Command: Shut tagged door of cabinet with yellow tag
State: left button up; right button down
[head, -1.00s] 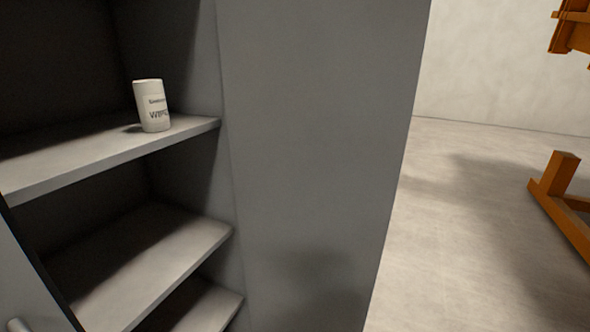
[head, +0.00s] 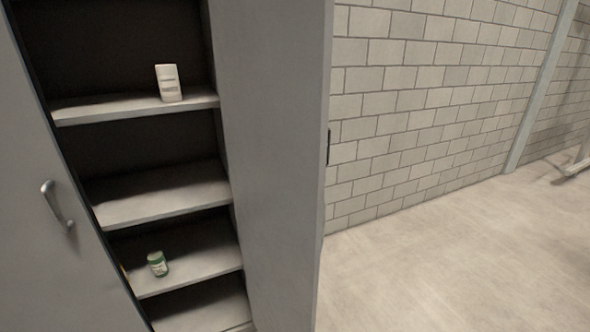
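A grey cabinet stands at the left of the head view, with its shelves (head: 165,199) exposed. Its right door (head: 270,160) stands open, swung out toward me. A small dark part (head: 328,146) shows at that door's outer edge. The left door (head: 70,270) appears shut and has a metal handle (head: 57,204). I cannot make out a yellow tag clearly; only a tiny yellowish sliver shows by the left door's edge. Neither of my grippers is in view.
Right of the open door, the concrete floor (head: 450,255) is clear up to the block wall (head: 430,100).

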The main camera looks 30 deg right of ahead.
aim_at(274, 58)
jog(key=l+u, duration=0.4)
jog(key=l, duration=0.6)
jog(key=l+u, duration=0.4)
jog(key=l, duration=0.55)
jog(key=k, duration=0.05)
